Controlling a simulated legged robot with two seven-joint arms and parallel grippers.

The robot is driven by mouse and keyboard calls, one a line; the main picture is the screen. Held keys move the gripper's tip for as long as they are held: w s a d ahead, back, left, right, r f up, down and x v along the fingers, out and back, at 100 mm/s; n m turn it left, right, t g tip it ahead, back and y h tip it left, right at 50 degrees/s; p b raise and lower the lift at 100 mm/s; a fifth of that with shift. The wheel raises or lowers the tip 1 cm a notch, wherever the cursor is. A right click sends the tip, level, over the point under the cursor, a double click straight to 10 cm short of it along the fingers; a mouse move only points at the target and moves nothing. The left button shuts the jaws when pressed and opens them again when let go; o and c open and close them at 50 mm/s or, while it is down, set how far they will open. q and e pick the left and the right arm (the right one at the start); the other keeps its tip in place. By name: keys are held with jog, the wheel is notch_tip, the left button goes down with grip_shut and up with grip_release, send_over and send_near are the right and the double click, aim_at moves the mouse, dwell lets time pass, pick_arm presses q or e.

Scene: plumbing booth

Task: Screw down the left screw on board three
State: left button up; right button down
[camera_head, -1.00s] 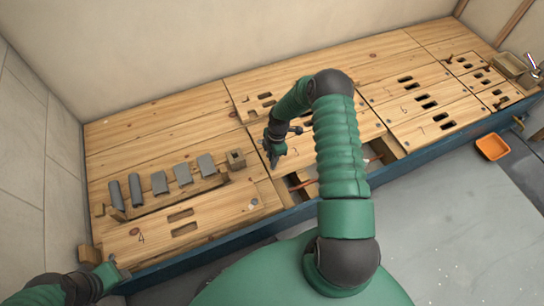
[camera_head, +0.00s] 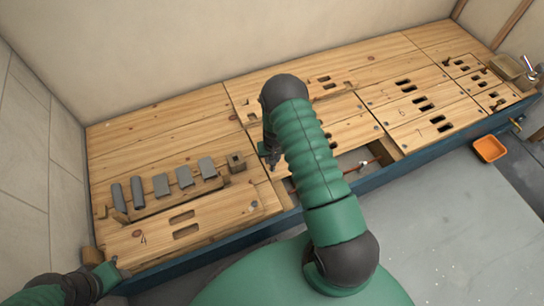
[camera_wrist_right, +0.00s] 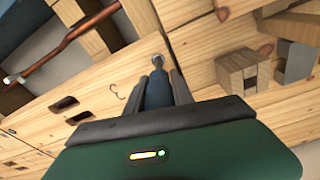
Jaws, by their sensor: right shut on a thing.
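Board three (camera_head: 350,132), marked "3" in the right wrist view (camera_wrist_right: 100,78), is partly hidden by my right arm in the head view. A round metal screw head (camera_wrist_right: 158,60) shows near its end. My right gripper (camera_head: 271,160) is over the left end of the board. In the right wrist view the gripper (camera_wrist_right: 158,82) is shut on a dark blue screwdriver (camera_wrist_right: 157,95), pointing at the screw. I cannot tell whether its tip touches. Another screw (camera_head: 376,127) is at the board's right end. My left gripper (camera_head: 112,268) is at the bench's front left corner; its jaws are unclear.
An open gap with a copper pipe (camera_wrist_right: 70,40) lies in front of board three. Board four (camera_head: 150,240) and a row of grey blocks (camera_head: 161,185) are at left. A wooden block with a hole (camera_head: 236,162) stands near the gripper. An orange tray (camera_head: 490,148) is on the floor.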

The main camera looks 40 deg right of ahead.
jog(key=shift+r+n, duration=0.1)
jog(key=shift+n, duration=0.6)
notch_tip(320, 180, up, 8)
jog(key=p, duration=0.7)
